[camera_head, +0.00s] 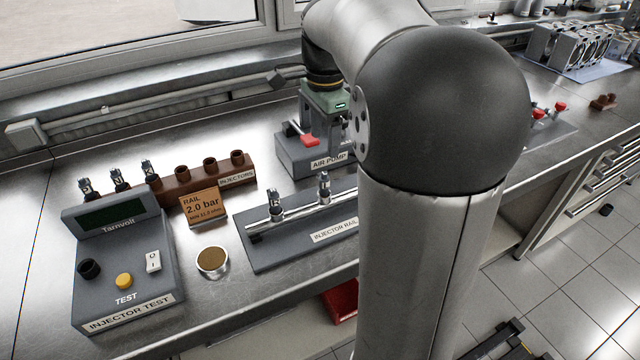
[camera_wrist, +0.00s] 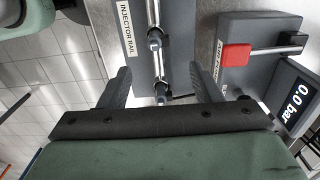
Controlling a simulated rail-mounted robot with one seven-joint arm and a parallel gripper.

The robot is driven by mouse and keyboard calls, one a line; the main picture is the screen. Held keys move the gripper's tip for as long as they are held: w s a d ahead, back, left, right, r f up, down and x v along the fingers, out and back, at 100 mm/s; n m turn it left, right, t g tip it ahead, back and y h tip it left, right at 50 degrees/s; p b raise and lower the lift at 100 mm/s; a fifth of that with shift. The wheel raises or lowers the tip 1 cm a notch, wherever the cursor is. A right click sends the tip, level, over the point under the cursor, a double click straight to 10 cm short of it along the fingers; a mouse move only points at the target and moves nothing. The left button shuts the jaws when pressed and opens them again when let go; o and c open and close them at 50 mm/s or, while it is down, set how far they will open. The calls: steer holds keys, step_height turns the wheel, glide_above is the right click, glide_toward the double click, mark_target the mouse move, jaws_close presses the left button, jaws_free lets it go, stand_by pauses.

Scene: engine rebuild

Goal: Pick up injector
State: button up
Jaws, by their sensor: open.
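Two dark injectors with metal bodies stand on the injector rail (camera_head: 290,215), one nearer its left end (camera_head: 275,205) and one farther right (camera_head: 323,187). Three more injectors (camera_head: 118,180) stand in the left part of the brown injectors rack (camera_head: 205,178); its several right-hand holders look empty. In the wrist view, my gripper (camera_wrist: 158,72) is open and empty. Its dark fingers spread to either side of the injector rail, with one rail injector (camera_wrist: 154,42) ahead and another (camera_wrist: 162,93) closer to the palm. Whether the fingers touch anything is unclear. My arm hides the rail's right end in the head view.
The air pump (camera_head: 300,155) with its red lever (camera_wrist: 235,57) is close by my gripper. A 0.0 bar display (camera_wrist: 298,104) is beside it. The injector test box (camera_head: 125,265), a round brown-topped cup (camera_head: 212,262) and a 2.0 bar sign (camera_head: 203,206) stand left of the rail.

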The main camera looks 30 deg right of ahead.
mark_target(323, 181)
step_height(323, 181, down, 7)
steer(key=shift+r, duration=0.15)
steer(key=shift+s+a+f+p, duration=0.15)
steer(key=shift+f+p, duration=0.25)
steer(key=shift+f, duration=2.25)
steer(key=c, duration=1.1)
